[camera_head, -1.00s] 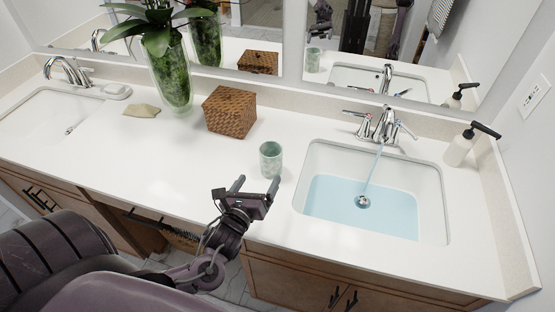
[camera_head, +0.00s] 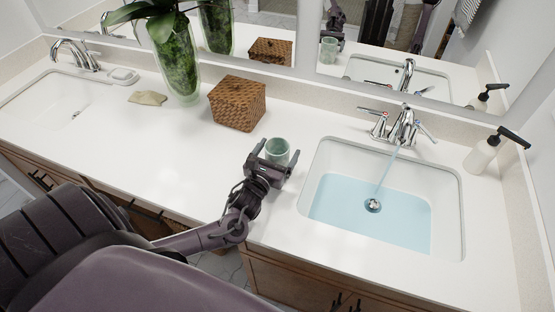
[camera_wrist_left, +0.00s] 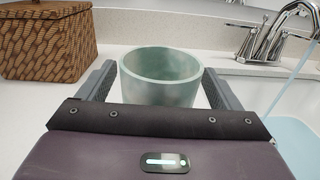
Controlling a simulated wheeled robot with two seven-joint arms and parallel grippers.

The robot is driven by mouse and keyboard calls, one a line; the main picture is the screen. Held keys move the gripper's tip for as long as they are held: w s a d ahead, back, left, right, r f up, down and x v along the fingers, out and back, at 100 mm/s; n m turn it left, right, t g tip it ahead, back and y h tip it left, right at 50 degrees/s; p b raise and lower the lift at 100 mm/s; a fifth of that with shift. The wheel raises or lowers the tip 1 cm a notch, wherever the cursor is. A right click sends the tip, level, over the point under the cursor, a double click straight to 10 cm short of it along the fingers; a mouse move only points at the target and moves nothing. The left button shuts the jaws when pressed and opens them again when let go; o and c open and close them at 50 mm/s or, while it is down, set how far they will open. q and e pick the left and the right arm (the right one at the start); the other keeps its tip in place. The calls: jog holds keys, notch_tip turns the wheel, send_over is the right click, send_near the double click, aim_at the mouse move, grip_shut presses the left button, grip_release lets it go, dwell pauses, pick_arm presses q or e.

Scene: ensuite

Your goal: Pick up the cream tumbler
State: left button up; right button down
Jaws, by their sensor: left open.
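The tumbler (camera_head: 278,150) is a small open cup on the white counter, pale green with a mottled pattern rather than plainly cream. It stands upright, left of the right-hand sink. My left gripper (camera_head: 274,155) is open, with its two fingers on either side of the tumbler. In the left wrist view the tumbler (camera_wrist_left: 160,78) sits between the open fingers, and its lower part is hidden behind the gripper body. A gap seems to show at each side, but I cannot tell whether either finger touches. My right gripper is not in view.
A woven brown box (camera_head: 237,103) stands behind and left of the tumbler. The right sink (camera_head: 458,215) holds water under a running faucet (camera_head: 402,125). A soap dispenser (camera_head: 482,155) is at the far right. A green glass vase (camera_head: 176,65) stands farther left. The front-left counter is clear.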

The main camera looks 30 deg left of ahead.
pick_arm(q)
jog(key=shift+s, duration=0.1)
jog(key=c, duration=1.2)
jog(key=shift+r, duration=0.15)
jog(key=shift+c, duration=0.2)
